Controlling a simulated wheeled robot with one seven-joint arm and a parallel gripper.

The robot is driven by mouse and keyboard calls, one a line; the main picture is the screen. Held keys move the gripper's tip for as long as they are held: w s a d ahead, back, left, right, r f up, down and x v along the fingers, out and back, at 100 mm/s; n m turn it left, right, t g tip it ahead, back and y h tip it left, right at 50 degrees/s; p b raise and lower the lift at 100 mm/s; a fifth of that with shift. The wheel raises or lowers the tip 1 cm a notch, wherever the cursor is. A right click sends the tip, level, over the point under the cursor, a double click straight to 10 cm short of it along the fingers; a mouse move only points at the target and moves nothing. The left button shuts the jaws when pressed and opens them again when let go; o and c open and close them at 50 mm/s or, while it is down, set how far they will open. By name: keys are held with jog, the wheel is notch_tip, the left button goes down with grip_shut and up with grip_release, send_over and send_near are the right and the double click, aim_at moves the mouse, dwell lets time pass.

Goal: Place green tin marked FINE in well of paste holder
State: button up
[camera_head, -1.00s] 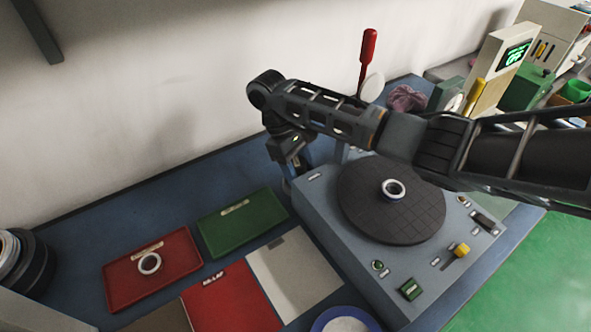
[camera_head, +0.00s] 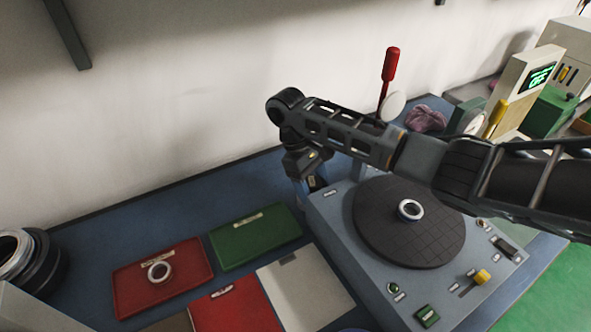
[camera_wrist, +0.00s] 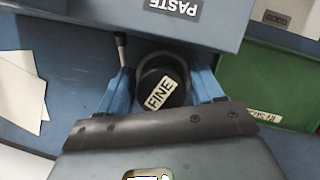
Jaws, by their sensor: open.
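The tin marked FINE (camera_wrist: 160,88) shows from above in the wrist view as a dark round lid with a pale label. My gripper (camera_wrist: 163,80) is open, with one blue finger on each side of the tin. A grey rounded rim (camera_wrist: 163,57) curves around the tin's far side, beside the blue-grey body with the PASTE label (camera_wrist: 172,6). I cannot tell how deep the tin sits in the rim. In the head view my gripper (camera_head: 311,188) is low at the machine's back left corner, with the tin only a small dark patch between the fingers.
The blue-grey machine (camera_head: 345,240) carries a dark round plate (camera_head: 385,235) with a ring (camera_head: 410,209) on it. A green tray (camera_head: 255,240) and a red tray (camera_head: 190,285) with a ring (camera_head: 159,271) lie to the left. Blue bench behind the trays is clear.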

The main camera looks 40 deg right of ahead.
aim_at(311, 181)
jog(key=p+v, duration=0.1)
jog(key=v, duration=0.4)
jog(key=w+a+b, duration=0.2)
jog(key=w+b, duration=0.3)
jog(key=w, duration=0.6)
jog(key=shift+w+f, duration=0.2)
jog(key=shift+w, duration=0.05)
jog(key=shift+a, duration=0.2)
